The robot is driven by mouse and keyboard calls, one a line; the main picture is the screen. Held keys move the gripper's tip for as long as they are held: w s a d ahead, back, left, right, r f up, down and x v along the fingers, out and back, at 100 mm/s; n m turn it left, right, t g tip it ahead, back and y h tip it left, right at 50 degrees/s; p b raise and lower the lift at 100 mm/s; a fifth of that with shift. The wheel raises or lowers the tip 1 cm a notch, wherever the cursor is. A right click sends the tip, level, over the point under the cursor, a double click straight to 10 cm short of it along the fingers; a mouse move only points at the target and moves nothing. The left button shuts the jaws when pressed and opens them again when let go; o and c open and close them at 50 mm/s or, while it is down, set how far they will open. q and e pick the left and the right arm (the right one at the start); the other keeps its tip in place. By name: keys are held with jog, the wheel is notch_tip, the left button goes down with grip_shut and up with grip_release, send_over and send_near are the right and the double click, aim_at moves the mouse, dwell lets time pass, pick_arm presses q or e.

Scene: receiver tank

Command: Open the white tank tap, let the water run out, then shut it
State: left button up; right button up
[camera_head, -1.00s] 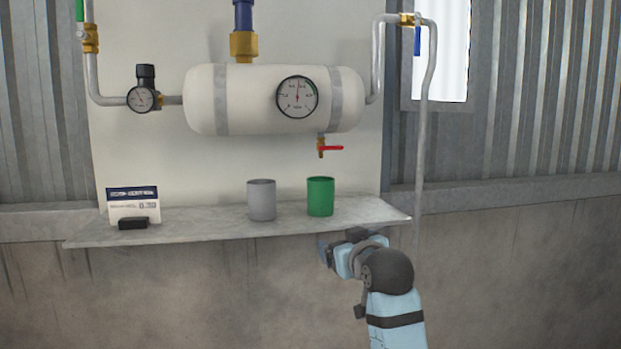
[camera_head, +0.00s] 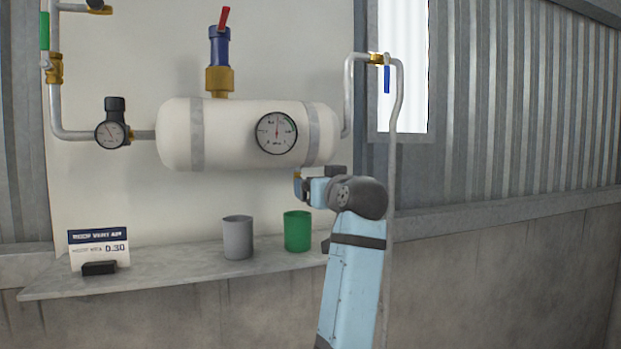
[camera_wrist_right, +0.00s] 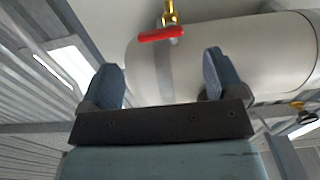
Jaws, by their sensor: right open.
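The white tank (camera_head: 235,135) hangs on the wall panel, with a round gauge on its front. Its small brass tap with a red handle (camera_wrist_right: 160,35) shows in the right wrist view. In the head view my right gripper hides the tap. My right gripper (camera_head: 300,185) is under the tank's right end, close to the tap; it also shows in the wrist view (camera_wrist_right: 163,75). Its fingers are apart with nothing between them, and the red handle lies beyond the fingertips. My left gripper is not in view.
A green cup (camera_head: 297,231) and a grey cup (camera_head: 238,237) stand on the shelf (camera_head: 170,270) below. A sign card (camera_head: 98,250) stands at its left. A red-handled blue valve (camera_head: 219,45) is above the tank. A pipe (camera_head: 393,150) runs down right of my arm.

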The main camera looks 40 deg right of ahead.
jog(key=p+x, duration=0.1)
jog(key=x, duration=0.5)
jog(key=shift+a, duration=0.1)
jog(key=shift+c, duration=0.7)
jog(key=c, duration=0.8)
